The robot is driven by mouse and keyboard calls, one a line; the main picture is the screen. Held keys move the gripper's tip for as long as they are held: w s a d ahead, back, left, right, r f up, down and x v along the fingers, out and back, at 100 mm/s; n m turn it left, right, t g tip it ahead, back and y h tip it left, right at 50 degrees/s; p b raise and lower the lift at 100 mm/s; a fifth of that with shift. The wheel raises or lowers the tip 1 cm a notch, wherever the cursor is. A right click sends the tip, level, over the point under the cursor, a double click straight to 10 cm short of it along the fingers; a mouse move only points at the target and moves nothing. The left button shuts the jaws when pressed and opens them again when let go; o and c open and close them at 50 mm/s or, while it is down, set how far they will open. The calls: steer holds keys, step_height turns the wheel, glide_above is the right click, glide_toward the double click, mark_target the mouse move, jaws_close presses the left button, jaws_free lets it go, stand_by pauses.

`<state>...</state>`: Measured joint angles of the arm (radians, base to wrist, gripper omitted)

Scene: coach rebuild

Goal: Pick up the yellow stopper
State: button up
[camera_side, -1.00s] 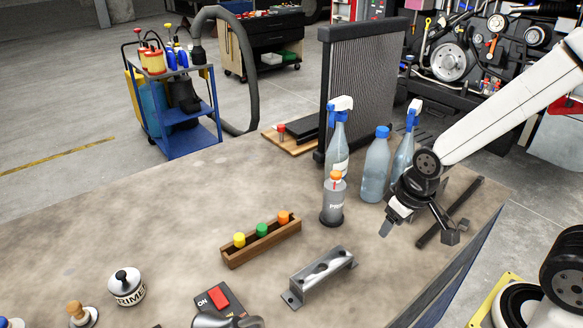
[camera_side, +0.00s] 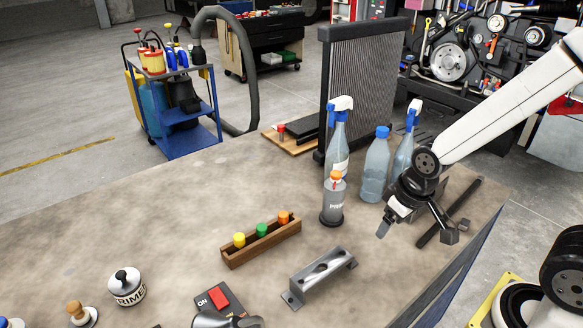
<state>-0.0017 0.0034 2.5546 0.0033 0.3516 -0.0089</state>
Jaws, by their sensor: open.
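The yellow stopper (camera_side: 239,239) stands at the left end of a small wooden rack (camera_side: 262,248) on the table. A green stopper (camera_side: 261,230) is in the middle of the rack and an orange stopper (camera_side: 284,217) at its right end. My gripper (camera_side: 415,234) is open and empty above the right part of the table, well to the right of the rack. It is apart from all the stoppers. The lower parts of the stoppers are hidden by the rack's front wall.
A grey bottle with an orange top (camera_side: 334,200) stands behind the rack's right end. A metal bracket with holes (camera_side: 320,276) lies in front. Spray bottles (camera_side: 338,150) and a blue-capped bottle (camera_side: 376,165) stand near my gripper. A red switch box (camera_side: 219,297) sits at the front.

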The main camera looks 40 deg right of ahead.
steer(key=w+a+n+y, duration=0.2)
steer(key=w+a+n, duration=0.45)
steer(key=w, duration=0.45)
steer(key=n+y, duration=0.2)
steer(key=n, duration=0.5)
glide_toward(240, 236)
steer(key=shift+x, duration=2.25)
steer(key=shift+x, duration=2.55)
jaws_close()
steer(key=shift+r, duration=0.1)
